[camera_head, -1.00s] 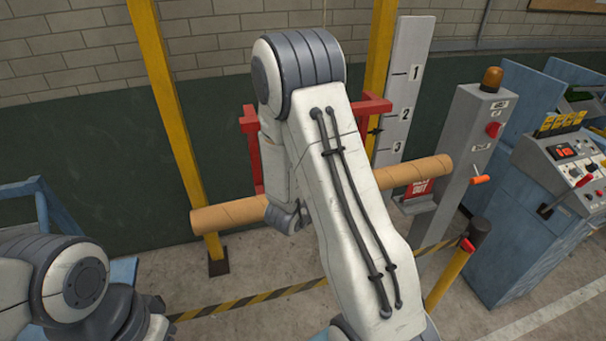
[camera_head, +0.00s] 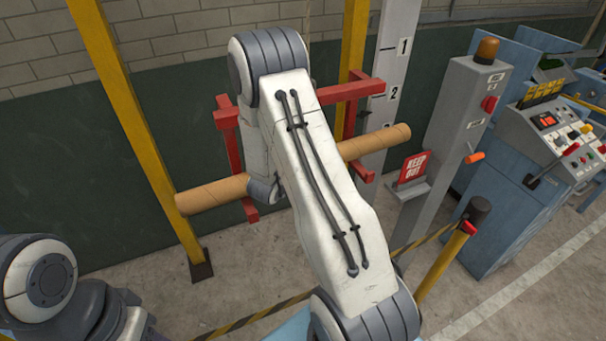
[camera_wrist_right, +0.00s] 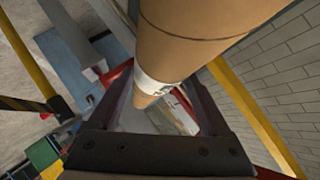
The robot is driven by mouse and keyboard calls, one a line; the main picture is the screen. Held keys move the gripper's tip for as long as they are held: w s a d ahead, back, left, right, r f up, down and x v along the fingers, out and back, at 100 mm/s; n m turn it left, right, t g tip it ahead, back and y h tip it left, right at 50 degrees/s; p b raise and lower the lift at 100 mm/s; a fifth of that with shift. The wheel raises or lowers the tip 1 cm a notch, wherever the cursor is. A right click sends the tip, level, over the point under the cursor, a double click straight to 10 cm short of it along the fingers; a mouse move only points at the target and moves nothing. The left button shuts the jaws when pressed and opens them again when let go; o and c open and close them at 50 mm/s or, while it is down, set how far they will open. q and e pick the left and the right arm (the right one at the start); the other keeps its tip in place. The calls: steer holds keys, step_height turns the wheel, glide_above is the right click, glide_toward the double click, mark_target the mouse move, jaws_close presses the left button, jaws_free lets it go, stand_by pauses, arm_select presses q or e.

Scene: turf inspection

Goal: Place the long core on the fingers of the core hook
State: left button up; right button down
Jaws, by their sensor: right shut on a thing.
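The long core (camera_head: 213,194) is a brown cardboard tube. It spans roughly level behind my right forearm, which hides its middle; its right end (camera_head: 385,141) shows past the arm. My right gripper (camera_wrist_right: 165,105) is shut on the core (camera_wrist_right: 190,45) in the wrist view; the arm hides it in the head view. The core hook (camera_head: 340,91) is a red frame with a top bar and two uprights. The core crosses in front of its uprights, and red lower ends show just below the core. I cannot tell whether they touch. My left gripper is out of view.
A yellow post (camera_head: 135,120) stands left of the hook, and a numbered grey board (camera_head: 398,60) behind its right side. A grey pillar with an amber lamp (camera_head: 487,49), a KEEP OUT sign (camera_head: 412,168) and a control console (camera_head: 560,150) stand right. A striped barrier (camera_head: 262,314) runs in front.

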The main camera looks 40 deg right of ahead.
steer(key=shift+w+d+f, duration=0.15)
steer(key=shift+w+f, duration=0.05)
steer(key=shift+w, duration=0.1)
step_height(320, 180, down, 4)
steer(key=b, duration=0.2)
steer(key=shift+b, duration=0.4)
steer(key=shift+r, duration=0.15)
jaws_free()
steer(key=shift+s, duration=0.1)
steer(key=b+v, duration=0.2)
steer(key=v, duration=1)
